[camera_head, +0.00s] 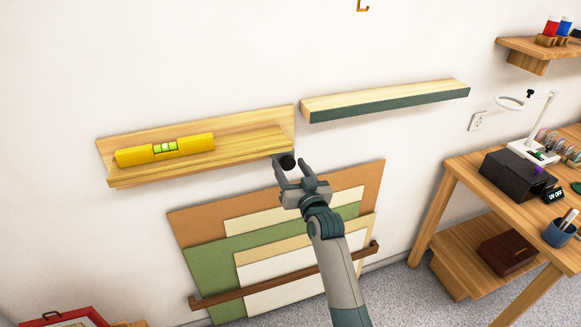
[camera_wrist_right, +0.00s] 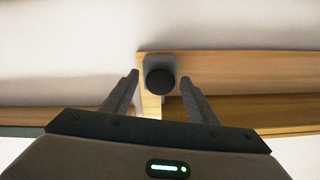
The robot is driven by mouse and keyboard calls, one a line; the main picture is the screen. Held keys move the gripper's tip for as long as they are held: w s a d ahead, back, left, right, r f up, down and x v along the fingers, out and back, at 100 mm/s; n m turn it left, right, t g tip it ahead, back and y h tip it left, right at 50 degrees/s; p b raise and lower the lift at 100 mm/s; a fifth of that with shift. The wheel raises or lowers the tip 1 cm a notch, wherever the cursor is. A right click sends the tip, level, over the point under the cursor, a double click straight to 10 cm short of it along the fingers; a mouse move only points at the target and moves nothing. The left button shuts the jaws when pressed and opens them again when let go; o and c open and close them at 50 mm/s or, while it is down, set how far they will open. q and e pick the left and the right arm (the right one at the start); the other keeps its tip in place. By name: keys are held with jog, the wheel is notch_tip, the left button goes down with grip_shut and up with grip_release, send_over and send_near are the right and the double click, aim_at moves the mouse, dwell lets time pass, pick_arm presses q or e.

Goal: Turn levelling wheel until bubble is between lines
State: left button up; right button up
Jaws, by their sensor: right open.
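A yellow spirit level (camera_head: 134,156) with a green vial (camera_head: 165,148) lies on a wooden ledge (camera_head: 240,149) on the wall. The bubble is too small to place against the lines. A dark round wheel (camera_head: 288,163) sits at the ledge's right end; it also shows in the right wrist view (camera_wrist_right: 160,80) on a grey mount. My right gripper (camera_head: 292,168) is open at the wheel. In the right wrist view its fingers (camera_wrist_right: 160,82) stand apart on either side of the wheel, with gaps showing. My left gripper is not in view.
A second ledge with a dark green front (camera_head: 390,102) is mounted to the right. Boards and mats (camera_head: 205,270) lean on the wall below behind a brown rail (camera_head: 285,276). A wooden workbench (camera_head: 465,185) stands at the right.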

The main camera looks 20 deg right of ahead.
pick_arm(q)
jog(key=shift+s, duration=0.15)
pick_arm(e)
jog(key=c, duration=1.1)
jog(key=shift+o, duration=0.2)
jog(key=shift+r+m+p, duration=0.2)
jog(key=shift+m+p, duration=0.5)
jog(key=shift+m, duration=0.1)
jog(key=shift+f+m, duration=0.15)
jog(key=shift+m, duration=0.25)
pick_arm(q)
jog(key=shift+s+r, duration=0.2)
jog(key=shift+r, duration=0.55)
pick_arm(e)
jog(key=o, duration=1.1)
jog(key=shift+c, duration=0.2)
jog(key=shift+s, duration=0.1)
